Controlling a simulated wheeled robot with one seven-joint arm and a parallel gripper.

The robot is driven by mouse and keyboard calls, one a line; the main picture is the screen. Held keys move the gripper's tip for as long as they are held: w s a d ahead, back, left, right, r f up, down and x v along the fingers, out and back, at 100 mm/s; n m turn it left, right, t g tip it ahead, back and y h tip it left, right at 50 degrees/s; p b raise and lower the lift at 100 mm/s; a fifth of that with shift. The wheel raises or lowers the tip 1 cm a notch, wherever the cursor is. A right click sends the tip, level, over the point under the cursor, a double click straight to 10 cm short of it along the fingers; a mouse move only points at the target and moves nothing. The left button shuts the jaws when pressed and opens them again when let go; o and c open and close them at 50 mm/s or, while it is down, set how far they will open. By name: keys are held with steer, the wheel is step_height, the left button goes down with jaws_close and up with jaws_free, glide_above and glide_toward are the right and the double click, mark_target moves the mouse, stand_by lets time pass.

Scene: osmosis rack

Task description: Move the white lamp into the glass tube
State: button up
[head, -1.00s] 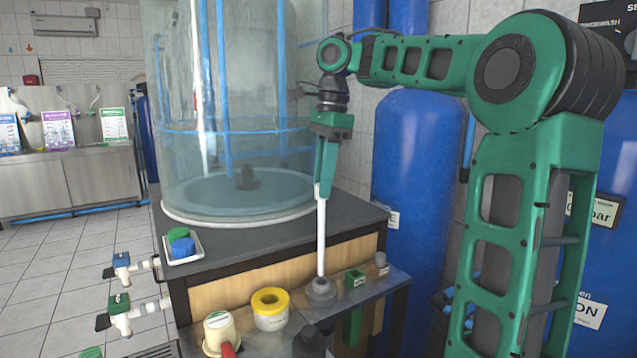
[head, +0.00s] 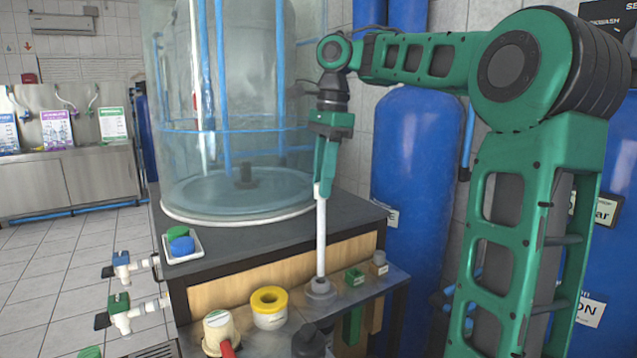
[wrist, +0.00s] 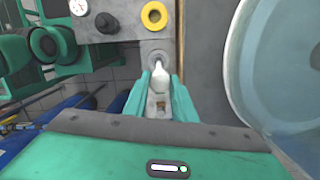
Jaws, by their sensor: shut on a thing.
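The white lamp (head: 321,235) is a long, thin white rod, upright in the head view, its lower end at a round grey base (head: 320,288) on the shelf. My gripper (head: 321,192) is above it, pointing down, shut on the lamp's top end. In the wrist view the lamp (wrist: 160,76) lies between my two fingers (wrist: 161,95). The glass tube appears to be the large clear cylinder (head: 180,110) on the dark counter, left of and behind the lamp. Whether the lamp's foot is seated in the base or just above it, I cannot tell.
On the shelf stand a yellow-topped ring (head: 269,307), a cream cap with a red part (head: 219,331) and a small green block (head: 354,278). A tray (head: 184,246) with blue and green caps sits on the counter. A blue tank (head: 412,170) stands behind to the right.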

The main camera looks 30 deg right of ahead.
steer(key=shift+f, duration=0.1)
steer(key=shift+f, duration=2.05)
steer(key=shift+f, duration=0.15)
glide_above(320, 277)
steer(key=shift+f, duration=3.15)
steer(key=shift+w+d, duration=0.1)
steer(key=shift+d, duration=0.25)
steer(key=shift+f, duration=0.15)
steer(key=shift+w+f, duration=0.1)
steer(key=shift+f, duration=3.35)
steer(key=shift+f, duration=1.35)
